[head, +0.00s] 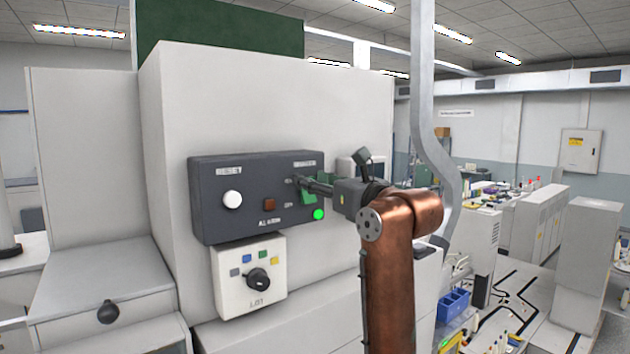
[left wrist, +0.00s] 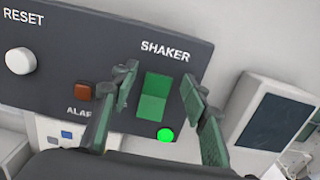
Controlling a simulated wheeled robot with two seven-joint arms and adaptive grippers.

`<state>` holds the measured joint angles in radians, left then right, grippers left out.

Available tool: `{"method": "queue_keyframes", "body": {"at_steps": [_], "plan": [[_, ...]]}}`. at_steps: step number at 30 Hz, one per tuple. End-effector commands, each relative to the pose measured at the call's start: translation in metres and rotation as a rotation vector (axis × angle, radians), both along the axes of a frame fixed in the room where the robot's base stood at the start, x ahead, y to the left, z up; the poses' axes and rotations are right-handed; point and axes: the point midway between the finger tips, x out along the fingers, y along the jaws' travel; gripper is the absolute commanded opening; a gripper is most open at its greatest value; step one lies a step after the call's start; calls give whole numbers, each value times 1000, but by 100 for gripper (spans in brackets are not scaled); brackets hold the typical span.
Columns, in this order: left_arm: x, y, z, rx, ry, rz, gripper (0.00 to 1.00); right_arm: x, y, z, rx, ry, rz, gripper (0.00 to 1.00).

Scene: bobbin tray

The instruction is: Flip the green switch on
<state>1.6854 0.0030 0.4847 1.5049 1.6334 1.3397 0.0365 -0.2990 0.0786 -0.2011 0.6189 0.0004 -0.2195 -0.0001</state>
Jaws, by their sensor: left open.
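The green rocker switch (left wrist: 153,96) sits under the SHAKER label on a dark control panel (head: 245,229). Its upper half looks darker than its lower half. A round green lamp (left wrist: 165,135) just below it is lit, and it also glows in the head view (head: 318,214). My left gripper (head: 307,187) is at the panel's right end, in front of the switch and partly hiding it. In the left wrist view its green-padded fingers (left wrist: 160,82) are apart, one on each side of the switch, with nothing between them. Contact cannot be told. My right gripper is not in view.
A white RESET button (head: 232,199) and a brown-red ALARM button (head: 269,204) are left of the switch. A white box with a black knob (head: 257,279) is below the panel. A dark-screened box (left wrist: 272,120) stands close on the right. A grey pipe (head: 423,100) rises behind my arm.

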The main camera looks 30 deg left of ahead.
Motion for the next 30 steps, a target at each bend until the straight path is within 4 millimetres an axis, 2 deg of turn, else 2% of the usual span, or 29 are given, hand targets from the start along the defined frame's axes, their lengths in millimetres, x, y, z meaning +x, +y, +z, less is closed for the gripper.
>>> {"method": "queue_keyframes", "body": {"at_steps": [5,12,18,24,30], "plan": [[-6,-18,-1,1,0,-4,42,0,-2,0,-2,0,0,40],[-25,-65,-4,2,0,-6,42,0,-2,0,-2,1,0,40],[-38,-96,-6,1,0,-3,42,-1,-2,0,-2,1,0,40],[-44,-110,-8,0,0,-1,42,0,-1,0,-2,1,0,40],[-45,-111,-8,0,0,-1,42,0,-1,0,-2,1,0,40]]}}
